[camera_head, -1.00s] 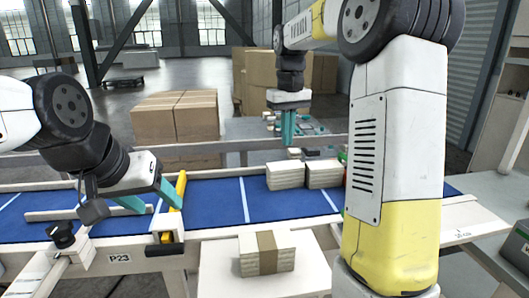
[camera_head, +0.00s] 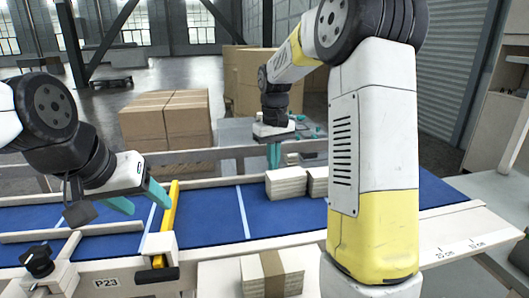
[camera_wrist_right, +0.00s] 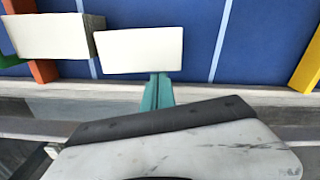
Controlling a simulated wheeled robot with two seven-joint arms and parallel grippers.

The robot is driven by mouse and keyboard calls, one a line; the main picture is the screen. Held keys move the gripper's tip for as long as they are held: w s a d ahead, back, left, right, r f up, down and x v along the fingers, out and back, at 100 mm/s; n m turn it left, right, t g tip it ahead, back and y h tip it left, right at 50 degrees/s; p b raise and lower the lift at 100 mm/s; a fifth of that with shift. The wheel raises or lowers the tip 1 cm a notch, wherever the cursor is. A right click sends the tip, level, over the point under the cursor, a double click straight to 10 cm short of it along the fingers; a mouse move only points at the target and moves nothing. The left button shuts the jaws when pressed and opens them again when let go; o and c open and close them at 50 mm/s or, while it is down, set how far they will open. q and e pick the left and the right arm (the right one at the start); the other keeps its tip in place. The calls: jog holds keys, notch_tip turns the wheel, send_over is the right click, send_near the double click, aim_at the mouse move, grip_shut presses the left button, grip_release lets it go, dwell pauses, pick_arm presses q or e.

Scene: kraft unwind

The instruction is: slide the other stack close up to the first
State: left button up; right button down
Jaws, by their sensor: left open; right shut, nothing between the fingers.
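Two pale paper stacks sit side by side on the blue belt in the head view: a left stack (camera_head: 286,183) and a right stack (camera_head: 318,183), partly hidden by my right arm. In the right wrist view, seen from the far side, the same left stack (camera_wrist_right: 140,50) lies right of the other stack (camera_wrist_right: 48,36), with almost no gap between them. My right gripper (camera_head: 273,156) is shut and empty, fingers down at the left stack's far side; in the wrist view its fingertips (camera_wrist_right: 158,80) meet or nearly meet that stack's edge. My left gripper (camera_head: 146,200) is open over the belt's left part.
A yellow bar (camera_head: 170,215) crosses the belt beside my left gripper. A banded stack (camera_head: 272,275) lies on the near white table. Orange (camera_wrist_right: 43,70) and green (camera_wrist_right: 91,68) pieces lie by the stacks. Cardboard boxes (camera_head: 165,118) stand behind. Belt between bar and stacks is clear.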

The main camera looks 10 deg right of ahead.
jog(key=shift+f, duration=0.3)
jog(key=shift+s+d, duration=0.1)
jog(key=shift+s, duration=0.1)
jog(key=shift+s+d, duration=0.25)
jog(key=shift+s, duration=0.55)
jog(key=shift+w+a, duration=0.1)
jog(key=shift+w, duration=0.1)
